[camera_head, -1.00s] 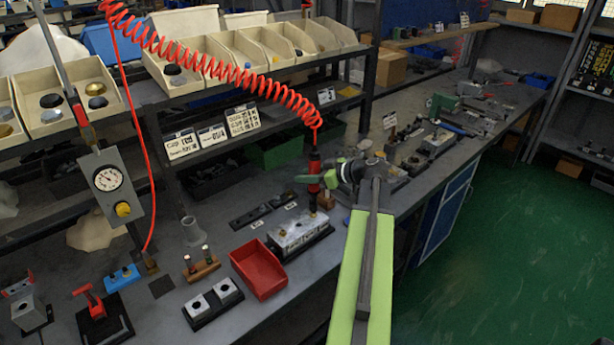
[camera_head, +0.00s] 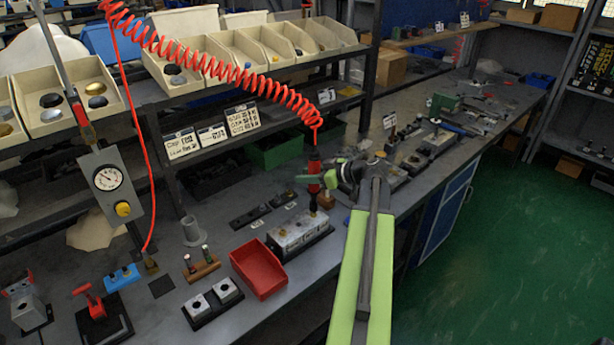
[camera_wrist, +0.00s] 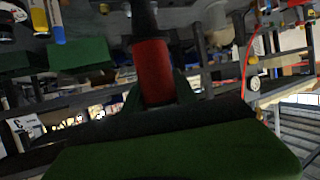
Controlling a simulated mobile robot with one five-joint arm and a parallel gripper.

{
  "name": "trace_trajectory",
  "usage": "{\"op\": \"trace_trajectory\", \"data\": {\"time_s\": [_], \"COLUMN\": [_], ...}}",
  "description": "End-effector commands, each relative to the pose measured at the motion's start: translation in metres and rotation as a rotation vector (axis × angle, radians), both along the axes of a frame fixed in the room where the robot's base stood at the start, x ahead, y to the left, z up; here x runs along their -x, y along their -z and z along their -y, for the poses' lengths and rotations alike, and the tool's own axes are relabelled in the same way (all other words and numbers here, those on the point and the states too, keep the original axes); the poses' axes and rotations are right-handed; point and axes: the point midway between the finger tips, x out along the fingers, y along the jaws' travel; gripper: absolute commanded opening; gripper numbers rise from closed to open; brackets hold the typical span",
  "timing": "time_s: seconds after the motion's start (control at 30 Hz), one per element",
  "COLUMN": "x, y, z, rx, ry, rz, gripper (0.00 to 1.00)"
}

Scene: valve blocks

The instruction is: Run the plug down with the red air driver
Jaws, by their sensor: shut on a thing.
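The red air driver (camera_head: 314,172) hangs upright from a red coiled hose (camera_head: 235,75), its black lower end over the right end of a silver valve block (camera_head: 298,234). My gripper (camera_head: 318,179) is shut on the driver's body from the right. In the wrist view the driver (camera_wrist: 153,72) fills the middle between the green fingers, with its black end toward the picture's top. The plug cannot be made out under the driver. Whether the driver's tip touches the block cannot be told.
A red tray (camera_head: 259,268) and a small two-part block (camera_head: 213,300) stand in front left of the valve block. A wooden holder (camera_head: 201,267) is farther left. Shelf bins (camera_head: 262,50) hang above the bench behind. The green floor at right is clear.

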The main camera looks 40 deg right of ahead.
Motion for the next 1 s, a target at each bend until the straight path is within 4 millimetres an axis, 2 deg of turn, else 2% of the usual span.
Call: {"op": "trace_trajectory", "data": {"time_s": [1.0], "x": [0.0], "y": [0.022], "z": [0.0], "rx": [-0.001], "ry": [0.0], "rz": [0.002], "gripper": [0.0]}}
